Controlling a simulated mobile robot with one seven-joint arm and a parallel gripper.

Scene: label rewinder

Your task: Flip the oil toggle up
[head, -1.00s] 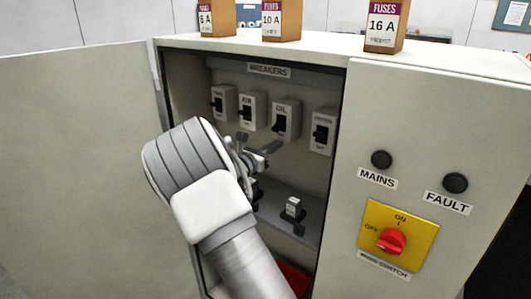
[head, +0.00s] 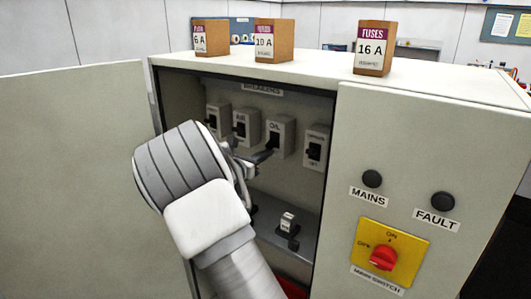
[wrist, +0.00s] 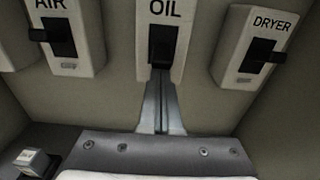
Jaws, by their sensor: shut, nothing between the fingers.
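The oil breaker (head: 281,131) is a pale box labelled OIL with a black toggle, mounted on the back wall of the open cabinet. In the wrist view the oil breaker (wrist: 163,22) is at top centre, and its black toggle (wrist: 162,47) is partly hidden by the fingertips. My gripper (wrist: 161,75) is shut and empty. Its tips are at the lower part of the toggle; I cannot tell whether they touch it. In the head view my gripper (head: 266,155) reaches in just below and left of the oil breaker.
The air breaker (head: 245,124) and the dryer breaker (head: 315,148) flank the oil one closely. Below is a ledge with a small white-topped block (head: 288,221). The cabinet's right front panel carries a red main switch (head: 383,257). Fuse boxes (head: 373,48) stand on top.

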